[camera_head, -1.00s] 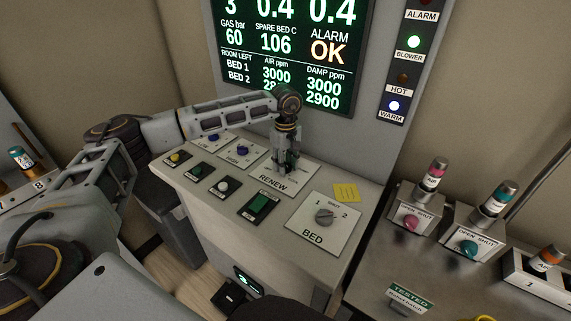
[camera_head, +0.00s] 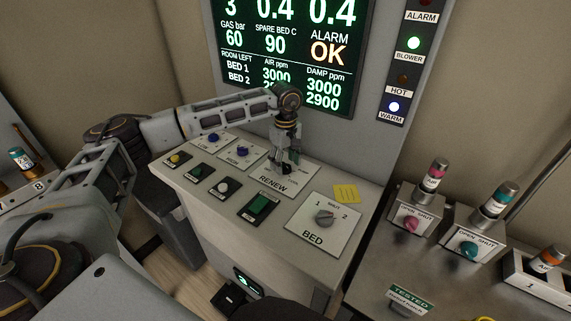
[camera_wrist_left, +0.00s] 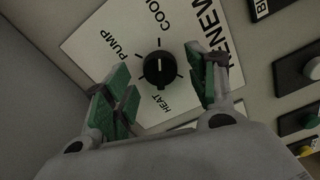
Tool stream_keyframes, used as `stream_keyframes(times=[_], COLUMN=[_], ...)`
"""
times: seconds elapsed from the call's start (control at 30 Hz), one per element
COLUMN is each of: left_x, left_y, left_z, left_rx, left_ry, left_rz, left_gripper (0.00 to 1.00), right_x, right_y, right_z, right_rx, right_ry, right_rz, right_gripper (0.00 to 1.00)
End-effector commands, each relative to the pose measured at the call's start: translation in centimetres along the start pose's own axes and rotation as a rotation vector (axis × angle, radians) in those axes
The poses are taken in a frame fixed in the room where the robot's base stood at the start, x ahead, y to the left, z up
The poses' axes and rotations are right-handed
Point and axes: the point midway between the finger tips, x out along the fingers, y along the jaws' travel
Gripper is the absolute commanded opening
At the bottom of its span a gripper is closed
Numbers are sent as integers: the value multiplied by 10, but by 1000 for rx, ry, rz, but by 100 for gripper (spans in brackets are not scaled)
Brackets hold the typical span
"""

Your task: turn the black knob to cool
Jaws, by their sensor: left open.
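The black knob (camera_wrist_left: 160,69) sits on the white RENEW plate (camera_wrist_left: 95,50), with PUMP, COOL and HEAT printed around it. In the left wrist view a pale mark at the knob runs toward COOL, though the exact setting is hard to read. My left gripper (camera_wrist_left: 165,78) is open, with one green-padded finger on each side of the knob and a gap to both. In the head view my left gripper (camera_head: 288,166) is over the RENEW plate (camera_head: 270,182) and mostly hides the knob. My right gripper is not in view.
The BED dial (camera_head: 325,216) is to the right on the same console, near a yellow note (camera_head: 346,193). The display (camera_head: 290,60) stands behind and reads SPARE BED C 90.

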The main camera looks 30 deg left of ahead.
Motion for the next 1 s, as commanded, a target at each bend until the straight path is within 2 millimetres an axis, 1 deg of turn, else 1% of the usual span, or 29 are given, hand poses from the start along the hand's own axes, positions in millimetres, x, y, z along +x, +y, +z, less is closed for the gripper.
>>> stream_keyframes(times=[0.17, 0.5, 0.7, 0.83, 1.0], left_x=[-21, -72, -96, -105, -108], left_y=[1, 1, 1, 0, 0], left_z=[0, 0, 0, 0, 0], left_rx=[0, 0, 0, 1, 1], left_ry=[1, 1, 1, 0, 0], left_rz=[2, 3, 2, 1, 0], left_gripper=[58, 58, 58, 58, 58], right_x=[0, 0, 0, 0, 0], right_y=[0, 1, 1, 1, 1], right_z=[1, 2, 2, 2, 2], right_rx=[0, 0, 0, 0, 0], right_ry=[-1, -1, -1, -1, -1], right_rz=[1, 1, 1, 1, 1], right_gripper=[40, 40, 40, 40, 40])
